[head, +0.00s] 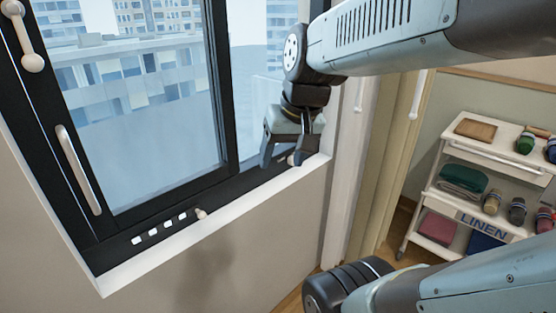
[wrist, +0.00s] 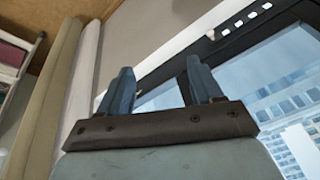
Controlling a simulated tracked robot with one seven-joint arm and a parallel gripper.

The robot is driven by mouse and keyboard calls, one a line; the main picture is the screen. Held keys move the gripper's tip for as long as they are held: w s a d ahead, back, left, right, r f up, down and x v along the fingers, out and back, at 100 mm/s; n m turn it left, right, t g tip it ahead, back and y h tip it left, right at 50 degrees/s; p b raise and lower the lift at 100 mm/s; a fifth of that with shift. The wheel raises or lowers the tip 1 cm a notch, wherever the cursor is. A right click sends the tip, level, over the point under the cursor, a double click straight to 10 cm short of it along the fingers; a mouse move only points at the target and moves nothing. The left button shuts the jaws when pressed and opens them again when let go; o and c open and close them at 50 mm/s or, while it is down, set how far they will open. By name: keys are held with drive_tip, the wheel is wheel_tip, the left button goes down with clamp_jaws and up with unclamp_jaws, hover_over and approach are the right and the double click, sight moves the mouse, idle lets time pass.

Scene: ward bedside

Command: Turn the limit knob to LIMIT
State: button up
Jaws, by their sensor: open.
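The limit knob, a small pale knob (head: 201,213), sits on the dark lower window frame, just right of a row of white marks (head: 160,228). In the wrist view a small pale knob (wrist: 209,33) shows near the top, with the white marks (wrist: 252,15) beside it. Which setting the knob points to is too small to tell. My gripper (head: 284,158) is open and empty, with its fingers pointing down near the right end of the window sill. It is to the right of the knob and apart from it. Its two fingers also show in the wrist view (wrist: 160,80).
The window has a long pale handle (head: 78,170) and another pale handle (head: 24,36) at upper left. A white sill edge (head: 225,208) runs below the frame. Curtains (head: 372,150) hang right of the window. A linen cart (head: 479,155) stands further right.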

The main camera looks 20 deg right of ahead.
drive_tip(key=w+d+f+m+y, duration=0.2)
drive_tip(key=w+f+m+y, duration=0.3)
drive_tip(key=w+f+m, duration=0.2)
drive_tip(key=w+d+f+m+y, duration=0.3)
drive_tip(key=w+f+m+y, duration=0.2)
drive_tip(key=w+f+m, duration=0.15)
drive_tip(key=w+d+f+m+t+h, duration=0.25)
drive_tip(key=d+f+m+t, duration=0.45)
drive_tip(key=d, duration=0.4)
drive_tip(key=w+d+f+m+t+h, duration=0.2)
drive_tip(key=w+d+f+m+t, duration=0.3)
drive_tip(key=d+m, duration=0.5)
drive_tip(key=shift+t, duration=0.6)
drive_tip(key=x, duration=1.2)
drive_tip(key=shift+w+a+f, duration=0.1)
drive_tip(key=shift+f, duration=0.1)
drive_tip(key=shift+c, duration=0.5)
drive_tip(key=c, duration=0.9)
drive_tip(key=shift+a, duration=0.25)
drive_tip(key=shift+c, duration=0.3)
drive_tip(key=shift+d+n, duration=0.15)
drive_tip(key=shift+n, duration=0.1)
